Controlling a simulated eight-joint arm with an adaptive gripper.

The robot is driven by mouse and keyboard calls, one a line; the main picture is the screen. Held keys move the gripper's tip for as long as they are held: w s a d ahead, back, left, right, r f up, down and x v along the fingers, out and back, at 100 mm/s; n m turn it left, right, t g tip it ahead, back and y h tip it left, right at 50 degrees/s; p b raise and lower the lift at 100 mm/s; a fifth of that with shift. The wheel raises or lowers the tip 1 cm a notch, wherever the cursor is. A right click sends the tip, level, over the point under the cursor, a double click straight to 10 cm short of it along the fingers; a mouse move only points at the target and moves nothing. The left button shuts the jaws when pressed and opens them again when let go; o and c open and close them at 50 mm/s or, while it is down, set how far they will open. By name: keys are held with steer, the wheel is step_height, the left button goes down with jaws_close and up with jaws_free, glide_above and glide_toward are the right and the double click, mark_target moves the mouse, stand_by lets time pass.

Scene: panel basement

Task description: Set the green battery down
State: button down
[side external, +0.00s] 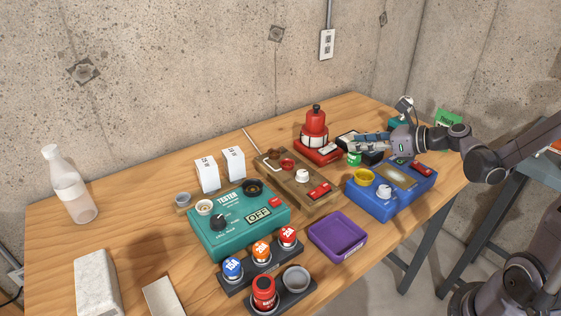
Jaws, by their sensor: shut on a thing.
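My gripper (363,144) reaches in from the right, level, over the right side of the table. It is shut on the green battery (354,158), a small green and white cylinder that shows just below the fingers. The battery looks upright, near the blue box's (390,202) back left corner. Whether its bottom touches anything I cannot tell. The fingers hide its top.
The blue box has a yellow ring (364,177). A purple tray (338,238) stands empty in front.

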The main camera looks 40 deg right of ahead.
steer(key=s+d+r, duration=0.5)
steer(key=d, duration=0.1)
steer(key=w+a+r+n+g+y, duration=0.3)
steer(key=w+a+n+y, duration=0.2)
steer(key=w+a, duration=1.3)
steer(key=w+a+n+g+y, duration=0.1)
steer(key=w+a+n+g, duration=0.15)
steer(key=a, duration=1.15)
steer(key=w+a+n+g+y, duration=0.2)
steer(key=w+a, duration=0.1)
steer(key=a, duration=1.2)
steer(key=shift+m, duration=0.25)
step_height(320, 180, down, 10)
steer(key=shift+s+r, duration=0.15)
steer(key=shift+r, duration=0.1)
steer(key=shift+f, duration=0.6)
steer(key=c, duration=0.9)
jaws_free()
